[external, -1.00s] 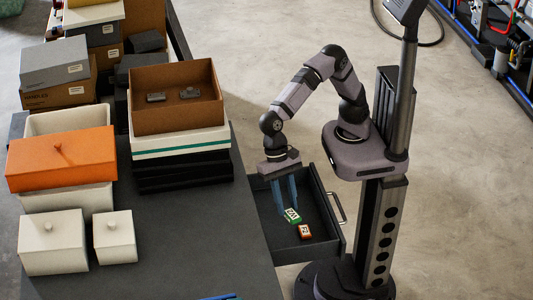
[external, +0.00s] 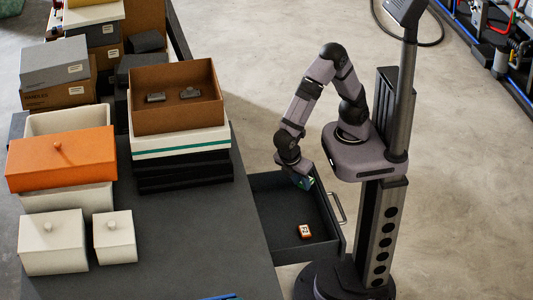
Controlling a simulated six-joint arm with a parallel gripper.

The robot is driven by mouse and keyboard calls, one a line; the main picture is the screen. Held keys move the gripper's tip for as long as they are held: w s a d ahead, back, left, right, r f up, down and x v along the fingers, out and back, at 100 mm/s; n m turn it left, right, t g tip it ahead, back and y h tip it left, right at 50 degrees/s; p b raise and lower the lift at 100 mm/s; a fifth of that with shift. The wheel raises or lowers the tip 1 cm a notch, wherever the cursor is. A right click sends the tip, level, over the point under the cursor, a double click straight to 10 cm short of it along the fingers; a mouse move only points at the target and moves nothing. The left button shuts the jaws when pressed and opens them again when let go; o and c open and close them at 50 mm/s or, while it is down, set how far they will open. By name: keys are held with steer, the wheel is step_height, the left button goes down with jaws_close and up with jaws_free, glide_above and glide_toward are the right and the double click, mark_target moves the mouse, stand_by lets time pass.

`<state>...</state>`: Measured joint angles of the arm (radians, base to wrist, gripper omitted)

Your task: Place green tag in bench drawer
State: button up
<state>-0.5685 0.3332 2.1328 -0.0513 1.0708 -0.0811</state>
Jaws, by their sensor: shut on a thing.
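The bench drawer (external: 268,205) is pulled open at the right side of the bench. My gripper (external: 303,183) is above the back right part of the drawer, near its rim, tilted with its fingers partly hidden. An orange-red tag (external: 304,231) with a white label lies on the drawer floor, apart from my gripper.
The dark bench top (external: 200,220) is clear beside the drawer. A brown open box (external: 178,118) with small grey parts stands on stacked trays. An orange lidded bin (external: 62,158) and two white lidded boxes (external: 52,255) stand at left. The drawer handle (external: 338,207) sticks out to the right.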

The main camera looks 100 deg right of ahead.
steer(key=n, duration=0.2)
steer(key=n+t+h, duration=0.1)
steer(key=n, duration=0.2)
steer(key=shift+w+d+t, duration=0.1)
steer(key=shift+w+t, duration=0.2)
steer(key=shift+w, duration=0.1)
steer(key=n+t, duration=0.2)
steer(key=n, duration=0.3)
glide_toward(296, 208)
steer(key=shift+h, duration=0.4)
steer(key=shift+a+b+x, duration=0.15)
steer(key=shift+b+x, duration=0.05)
steer(key=shift+x, duration=1.2)
steer(key=shift+a+b+x, duration=0.15)
steer(key=shift+x, duration=1.3)
steer(key=shift+f, duration=0.25)
steer(key=o, duration=1.1)
steer(key=shift+w, duration=0.1)
steer(key=shift+r, duration=0.1)
steer(key=v, duration=1.2)
steer(key=shift+p, duration=0.35)
steer(key=shift+d+r, duration=0.1)
